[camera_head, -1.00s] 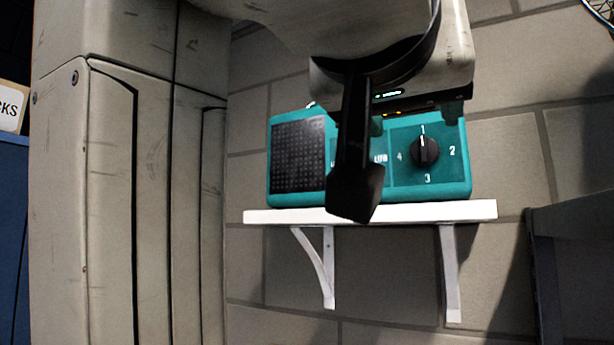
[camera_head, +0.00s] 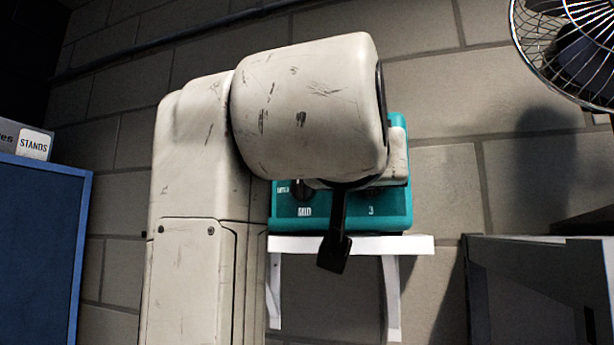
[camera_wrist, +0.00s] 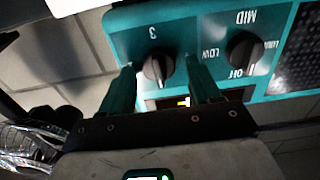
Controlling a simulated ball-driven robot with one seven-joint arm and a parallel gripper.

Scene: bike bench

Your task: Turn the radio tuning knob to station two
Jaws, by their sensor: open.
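The teal radio (camera_head: 340,221) stands on a white wall shelf (camera_head: 410,244), mostly hidden behind my arm in the head view. In the wrist view it appears upside down. Its black tuning knob (camera_wrist: 158,68) has the digit 3 above it in that picture; its pale pointer line faces down, away from the 3. Digits 1, 2 and 4 are hidden there. My gripper (camera_wrist: 160,65) is open, with one teal finger on each side of the tuning knob. I cannot tell whether the fingers touch it.
A second black knob (camera_wrist: 243,50), marked LOW, MID and OFF, sits close beside my right-hand finger in the wrist view. A wire fan (camera_head: 570,50) is at the upper right. A grey cabinet (camera_head: 540,290) stands right of the shelf, a blue panel (camera_head: 40,235) at far left.

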